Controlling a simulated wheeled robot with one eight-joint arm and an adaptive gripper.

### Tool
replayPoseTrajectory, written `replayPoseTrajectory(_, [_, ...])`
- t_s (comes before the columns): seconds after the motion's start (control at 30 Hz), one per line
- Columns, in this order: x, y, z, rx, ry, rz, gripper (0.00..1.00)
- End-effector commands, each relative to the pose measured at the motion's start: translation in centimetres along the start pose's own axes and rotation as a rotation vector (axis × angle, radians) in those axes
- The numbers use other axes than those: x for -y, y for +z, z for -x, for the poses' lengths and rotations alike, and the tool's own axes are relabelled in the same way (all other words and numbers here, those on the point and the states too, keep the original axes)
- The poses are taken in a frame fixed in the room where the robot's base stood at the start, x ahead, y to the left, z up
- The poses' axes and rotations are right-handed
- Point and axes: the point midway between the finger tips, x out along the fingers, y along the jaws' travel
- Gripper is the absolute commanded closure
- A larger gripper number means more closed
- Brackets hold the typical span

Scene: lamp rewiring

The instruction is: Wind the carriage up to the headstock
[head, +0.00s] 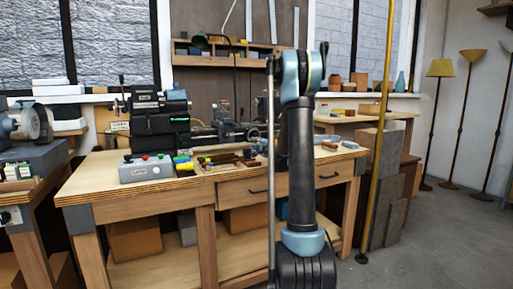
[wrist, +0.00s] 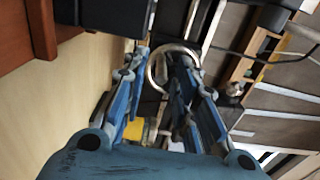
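In the head view the lathe stands on the wooden bench. Its dark headstock (head: 160,122) is at the left, and the carriage (head: 226,130) sits to the right on the bed, partly hidden by my arm. In the wrist view a shiny metal ring, which looks like a handwheel (wrist: 153,77), lies at my fingertips. My gripper (wrist: 160,62) has its fingers apart, with the near part of the rim between or just beyond the tips. I cannot tell whether a finger touches it. The gripper is hidden in the head view.
A grey control box (head: 146,171) with coloured buttons stands at the bench's front left. A tray of small parts (head: 225,163) lies in front of the lathe. A brass pole (head: 376,150) stands right of my arm. Floor lamps (head: 440,68) stand at the right, with open floor before them.

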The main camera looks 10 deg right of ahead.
Motion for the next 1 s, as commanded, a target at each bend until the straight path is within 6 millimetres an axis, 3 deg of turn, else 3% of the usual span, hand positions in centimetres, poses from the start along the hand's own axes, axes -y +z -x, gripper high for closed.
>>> replayPoseTrajectory(0.1, [0.0, 0.0, 0.0, 0.0, 0.0, 0.0, 0.76])
replayPoseTrajectory(0.23, [0.0, 0.0, 0.0, 0.0, 0.0, 0.0, 1.0])
replayPoseTrajectory(0.57, [-0.1, -0.2, 0.1, 0.0, 0.0, 0.001, 1.0])
replayPoseTrajectory(1.0, [-0.9, -2.1, 0.2, -0.01, 0.002, 0.001, 1.0])
